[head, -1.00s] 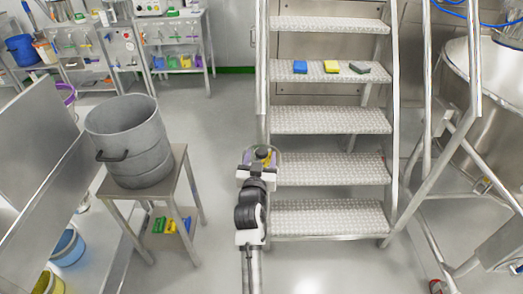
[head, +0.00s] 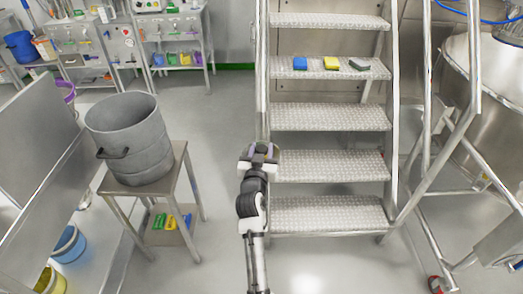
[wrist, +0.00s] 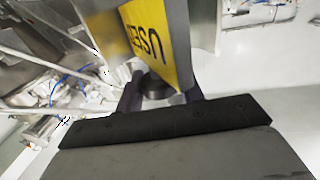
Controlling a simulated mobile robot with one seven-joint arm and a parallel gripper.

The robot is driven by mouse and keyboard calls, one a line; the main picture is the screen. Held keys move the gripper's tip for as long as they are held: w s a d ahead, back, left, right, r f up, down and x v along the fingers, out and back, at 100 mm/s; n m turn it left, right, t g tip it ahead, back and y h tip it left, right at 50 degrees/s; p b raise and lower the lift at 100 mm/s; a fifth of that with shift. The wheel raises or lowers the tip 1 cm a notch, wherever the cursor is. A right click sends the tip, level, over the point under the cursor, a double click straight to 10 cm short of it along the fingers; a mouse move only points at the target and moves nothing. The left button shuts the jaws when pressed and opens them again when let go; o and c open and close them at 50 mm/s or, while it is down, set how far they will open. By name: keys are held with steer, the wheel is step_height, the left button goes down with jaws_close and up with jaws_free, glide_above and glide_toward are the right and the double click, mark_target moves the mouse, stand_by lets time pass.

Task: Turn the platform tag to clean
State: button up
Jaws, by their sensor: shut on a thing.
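The platform tag (wrist: 160,42) is a yellow plate with a grey border and black letters that read "USED", tilted and partly cut off at the top of the wrist view. A round black knob (wrist: 156,86) is below its lower end. My gripper (wrist: 161,95) is shut on the tag's knob, with one finger at each side. In the head view my gripper (head: 259,150) is by the left rail of the metal stairs (head: 330,166). The tag is hidden there behind my gripper and wrist.
A blue (head: 300,63), a yellow (head: 331,63) and a grey block (head: 359,65) lie on an upper step. A metal pot (head: 130,140) stands on a small table to the left. A large steel vessel (head: 485,85) is at the right. The floor between table and stairs is clear.

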steer(key=shift+f+n+y, duration=0.1)
steer(key=shift+n+y, duration=0.5)
steer(key=shift+y, duration=0.4)
steer(key=shift+f+n+y+b, duration=0.15)
steer(key=shift+n+y+b, duration=0.55)
steer(key=shift+y+b, duration=0.45)
steer(key=n+y+b, duration=0.1)
steer(key=b, duration=0.2)
steer(key=n+y+b, duration=0.1)
steer(key=y+b, duration=0.1)
steer(key=b, duration=0.1)
steer(key=n+g+y+b, duration=0.1)
steer(key=y+b, duration=0.1)
steer(key=b, duration=0.2)
steer(key=shift+d+f+n, duration=0.1)
steer(key=shift+f+n, duration=0.15)
steer(key=shift+n, duration=0.05)
steer(key=n+g+y+b, duration=0.1)
steer(key=y+b, duration=0.1)
steer(key=b, duration=0.1)
steer(key=n+g+y+b, duration=0.1)
steer(key=n+y+b, duration=0.1)
steer(key=b, duration=0.1)
steer(key=shift+r+g+y, duration=0.2)
steer(key=shift+g+y, duration=0.15)
steer(key=shift+g, duration=0.05)
steer(key=shift+r+n+g+y+b, duration=0.15)
steer(key=shift+n+g+y+b, duration=0.6)
steer(key=shift+b, duration=0.3)
